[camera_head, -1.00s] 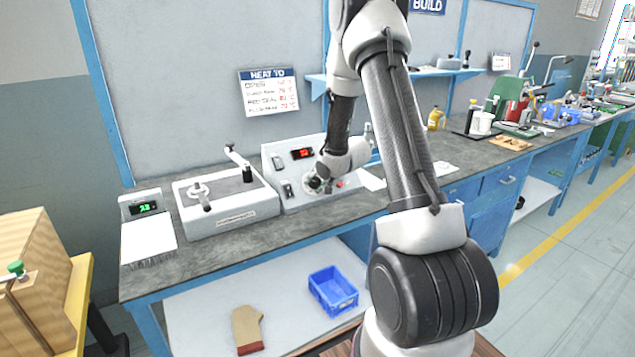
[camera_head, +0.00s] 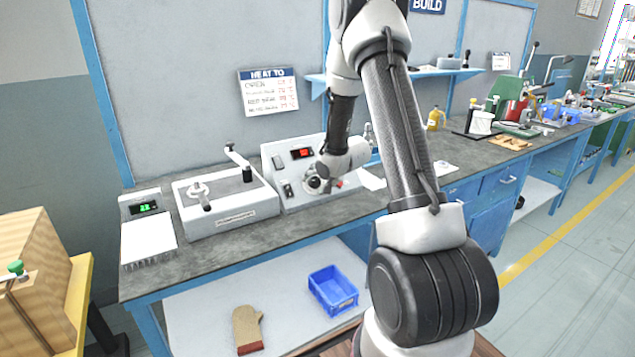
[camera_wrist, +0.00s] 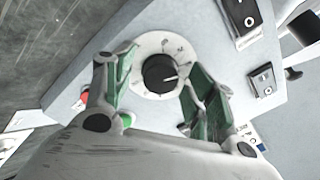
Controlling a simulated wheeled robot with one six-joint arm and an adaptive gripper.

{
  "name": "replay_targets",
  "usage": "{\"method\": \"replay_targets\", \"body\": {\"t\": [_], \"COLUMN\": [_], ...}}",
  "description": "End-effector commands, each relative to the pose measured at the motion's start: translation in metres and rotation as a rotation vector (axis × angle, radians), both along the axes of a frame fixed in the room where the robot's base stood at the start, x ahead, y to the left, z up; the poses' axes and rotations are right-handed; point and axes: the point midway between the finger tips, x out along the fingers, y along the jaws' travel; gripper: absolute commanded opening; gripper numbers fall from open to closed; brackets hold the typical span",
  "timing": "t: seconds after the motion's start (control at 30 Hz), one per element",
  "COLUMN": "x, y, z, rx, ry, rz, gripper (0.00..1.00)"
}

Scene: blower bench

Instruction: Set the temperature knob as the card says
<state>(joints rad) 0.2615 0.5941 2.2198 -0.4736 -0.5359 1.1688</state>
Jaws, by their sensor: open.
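The temperature knob (camera_wrist: 159,73) is black with a white pointer line. It sits on a round white dial plate (camera_wrist: 150,45) on the grey control box (camera_head: 275,163), and the dial marks are too small to read. My gripper (camera_wrist: 165,95) is open, with its green-padded fingers on either side of the knob and apart from it. In the head view my wrist hides the knob. The card (camera_head: 268,92), headed HEAT TO, hangs on the wall panel; its lines are too blurred to read surely. A red display (camera_head: 302,154) is lit on the box.
A red button (camera_wrist: 84,96) and rocker switches (camera_wrist: 262,80) flank the dial. A grey unit with a lever (camera_head: 228,205) and a device with a green readout (camera_head: 146,208) stand to the left. A blue bin (camera_head: 333,290) and a mitt (camera_head: 247,330) lie on the lower shelf.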

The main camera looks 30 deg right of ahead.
Motion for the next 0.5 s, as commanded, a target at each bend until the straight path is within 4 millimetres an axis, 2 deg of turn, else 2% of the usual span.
{"method": "replay_targets", "body": {"t": [0.17,0.5], "x": [-0.012,-0.067], "y": [-0.001,-0.005], "z": [0.012,0.061], "rx": [-0.001,-0.001], "ry": [-0.002,-0.003], "rz": [-0.001,-0.003], "gripper": [0.56,0.56]}}
